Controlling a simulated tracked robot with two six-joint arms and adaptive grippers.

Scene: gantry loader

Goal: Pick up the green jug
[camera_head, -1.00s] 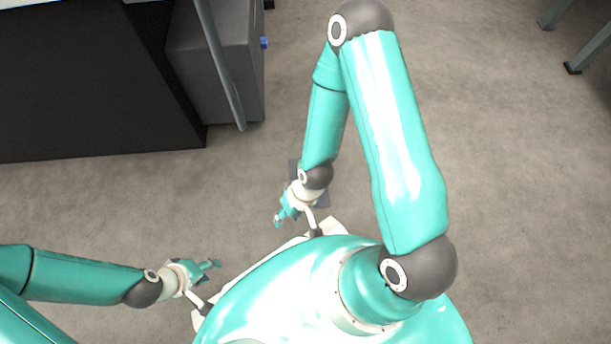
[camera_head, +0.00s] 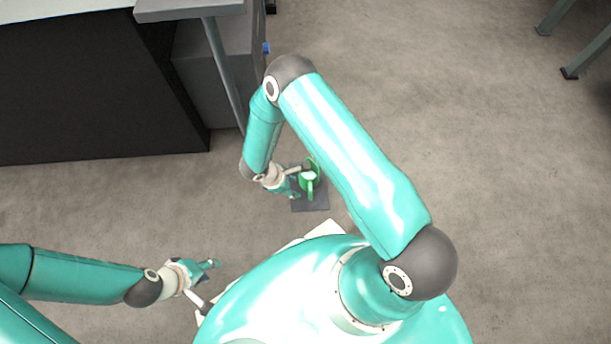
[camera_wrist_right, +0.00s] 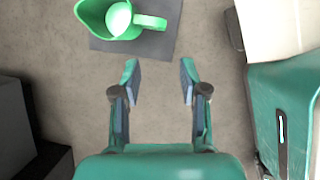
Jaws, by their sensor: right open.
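The green jug (camera_head: 309,180) stands on a dark grey square mat (camera_head: 312,203) on the floor, in front of my body. In the right wrist view the jug (camera_wrist_right: 93,14) is at the top, with its handle (camera_wrist_right: 150,22) pointing right and something pale and round inside it. My right gripper (camera_head: 293,189) is beside the jug on its left in the head view. In the wrist view its two fingers (camera_wrist_right: 159,72) are apart, with bare floor between them and the jug beyond the tips. My left gripper (camera_head: 214,264) is at lower left, away from the jug, its fingers seemingly apart.
A dark cabinet (camera_head: 85,90) and a grey box (camera_head: 205,75) stand at upper left. A grey ledge on a slanted post (camera_head: 224,75) stands before the box. Table legs (camera_head: 570,72) show at upper right. The floor to the right is clear.

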